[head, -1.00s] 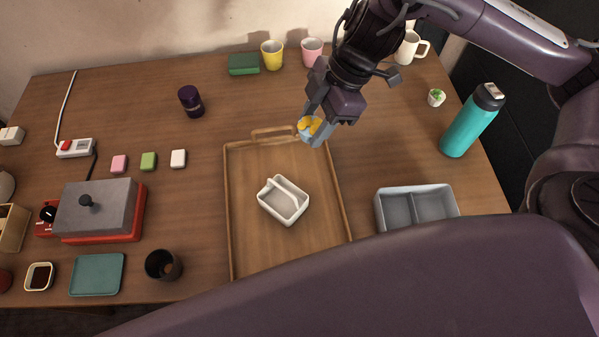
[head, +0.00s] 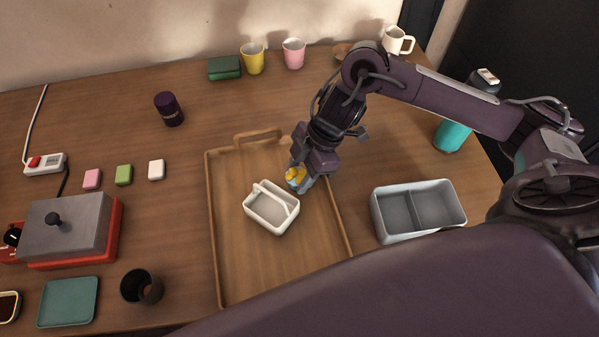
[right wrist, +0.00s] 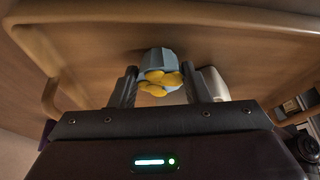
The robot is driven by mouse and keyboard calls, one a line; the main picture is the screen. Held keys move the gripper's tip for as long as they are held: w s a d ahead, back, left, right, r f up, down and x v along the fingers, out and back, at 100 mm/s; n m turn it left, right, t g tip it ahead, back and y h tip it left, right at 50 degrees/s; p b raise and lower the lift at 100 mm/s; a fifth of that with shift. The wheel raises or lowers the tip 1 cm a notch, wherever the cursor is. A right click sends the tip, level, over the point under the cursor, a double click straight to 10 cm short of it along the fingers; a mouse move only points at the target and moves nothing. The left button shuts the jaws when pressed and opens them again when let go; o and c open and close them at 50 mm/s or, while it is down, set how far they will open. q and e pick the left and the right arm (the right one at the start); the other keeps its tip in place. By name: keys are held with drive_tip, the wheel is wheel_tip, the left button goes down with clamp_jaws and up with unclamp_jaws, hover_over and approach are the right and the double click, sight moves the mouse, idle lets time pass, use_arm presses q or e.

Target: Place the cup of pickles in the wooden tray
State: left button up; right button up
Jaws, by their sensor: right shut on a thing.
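The cup of pickles (head: 294,180) is a small pale blue cup with yellow pieces at its top. My right gripper (head: 301,178) is shut on it, over the right part of the wooden tray (head: 230,261). In the right wrist view the cup (right wrist: 160,58) sits between the two fingers (right wrist: 158,88), with the tray's surface (right wrist: 90,50) beyond it. I cannot tell whether the cup touches the tray. My left gripper is not in view.
A white handled basket (head: 271,208) stands in the tray, just left of and below the cup. A grey two-part container (head: 418,209) stands right of the tray. A black cup (head: 141,287) is to its left. The tray's lower part is clear.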

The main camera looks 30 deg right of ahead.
sight(298, 175)
drive_tip(key=shift+f, duration=0.2)
drive_tip(key=o, duration=1)
drive_tip(key=shift+r, duration=0.1)
drive_tip(key=shift+r, duration=0.2)
drive_tip(key=v, duration=0.4)
drive_tip(key=shift+d+r+p, duration=0.15)
drive_tip(key=shift+r+p, duration=0.1)
drive_tip(key=shift+p, duration=0.05)
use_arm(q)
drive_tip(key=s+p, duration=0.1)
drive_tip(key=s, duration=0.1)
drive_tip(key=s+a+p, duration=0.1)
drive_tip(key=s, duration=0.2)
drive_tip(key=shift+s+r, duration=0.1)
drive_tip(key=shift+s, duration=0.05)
use_arm(e)
drive_tip(key=v, duration=0.7)
drive_tip(key=shift+r, duration=0.1)
